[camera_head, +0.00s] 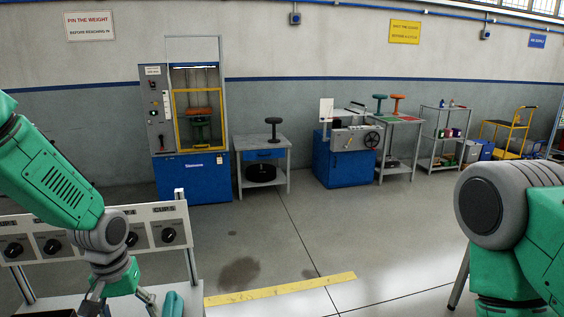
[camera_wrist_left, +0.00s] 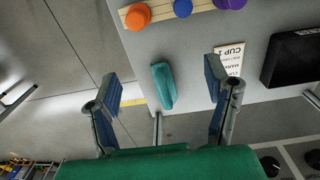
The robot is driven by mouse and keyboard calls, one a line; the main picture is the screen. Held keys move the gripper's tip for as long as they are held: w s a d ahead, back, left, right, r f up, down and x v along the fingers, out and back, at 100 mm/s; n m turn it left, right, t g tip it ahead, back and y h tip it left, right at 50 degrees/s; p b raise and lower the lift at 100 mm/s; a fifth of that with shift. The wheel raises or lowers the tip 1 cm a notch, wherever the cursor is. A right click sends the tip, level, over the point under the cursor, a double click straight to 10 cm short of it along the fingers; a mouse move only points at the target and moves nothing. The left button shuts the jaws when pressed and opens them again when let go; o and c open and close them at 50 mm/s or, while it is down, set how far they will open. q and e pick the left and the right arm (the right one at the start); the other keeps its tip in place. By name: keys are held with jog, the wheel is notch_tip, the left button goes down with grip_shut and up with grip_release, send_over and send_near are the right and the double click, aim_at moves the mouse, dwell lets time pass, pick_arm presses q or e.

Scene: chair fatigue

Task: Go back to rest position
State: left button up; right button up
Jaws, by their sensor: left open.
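My left gripper (camera_wrist_left: 163,85) is open in the left wrist view, its two blue-padded fingers spread apart with nothing between them touching either pad. In the head view my left arm comes down from the left, and its gripper is partly cut off at the bottom edge. Below the open fingers a teal rounded block (camera_wrist_left: 163,86) lies on the light tabletop (camera_wrist_left: 195,122), apart from the fingers. The block also shows at the bottom of the head view (camera_head: 173,304). My right arm fills the lower right of the head view; its gripper is out of frame.
A panel with several black dials (camera_head: 88,240) stands behind my left arm. A label card (camera_wrist_left: 228,64), a black tray (camera_wrist_left: 292,58) and a rack with orange, blue and purple knobs (camera_wrist_left: 183,8) are on the table. A blue-based test machine (camera_head: 192,178) stands farther back; the floor between is clear.

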pick_arm(q)
jog(key=s+d+f+m, duration=0.1)
jog(key=s+d+f, duration=0.2)
jog(key=s+f, duration=1.25)
jog(key=s+a+f+m, duration=0.1)
jog(key=s+f, duration=0.2)
jog(key=s, duration=1.2)
notch_tip(320, 180, down, 9)
jog(key=w+m+b, duration=0.1)
jog(key=w+b, duration=0.1)
jog(key=b, duration=0.8)
jog(key=shift+w+d+t, duration=0.3)
jog(key=shift+d, duration=0.05)
pick_arm(e)
notch_tip(320, 180, down, 10)
jog(key=shift+w, duration=0.25)
pick_arm(q)
jog(key=shift+c, duration=0.4)
pick_arm(e)
jog(key=shift+f, duration=0.1)
jog(key=shift+c, duration=0.4)
